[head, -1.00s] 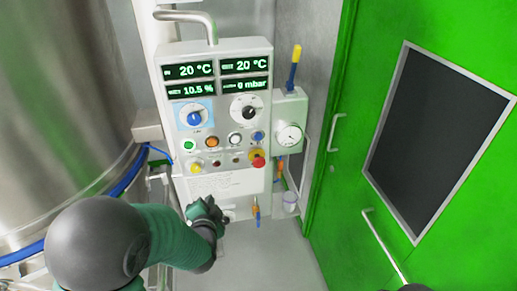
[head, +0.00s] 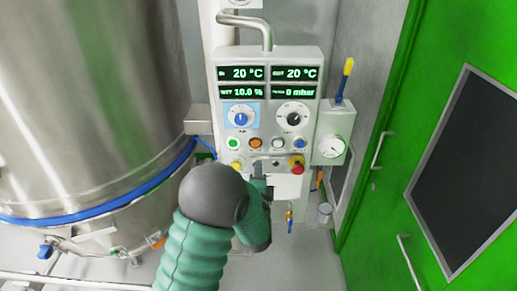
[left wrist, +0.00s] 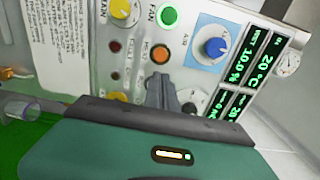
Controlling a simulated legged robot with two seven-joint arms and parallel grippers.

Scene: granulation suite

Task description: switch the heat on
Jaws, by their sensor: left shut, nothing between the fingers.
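The grey control panel (head: 267,64) stands upright ahead. Its orange button (head: 255,143) sits between a green button (head: 233,143) and a white one (head: 278,143). In the left wrist view the orange button (left wrist: 160,53) has a label beside it that seems to read HEAT; the green button (left wrist: 168,17) is marked FAN and glows. My left gripper (head: 259,168) is shut and empty, in front of the panel just below the orange button. In the left wrist view its fingertips (left wrist: 160,82) point at the orange button; contact cannot be told. My right gripper is out of view.
A blue knob (head: 240,119) and a black knob (head: 293,118) sit above the buttons. A red stop button (head: 297,168) is at the lower right. A steel vessel (head: 90,100) fills the left, and a green door (head: 400,150) the right.

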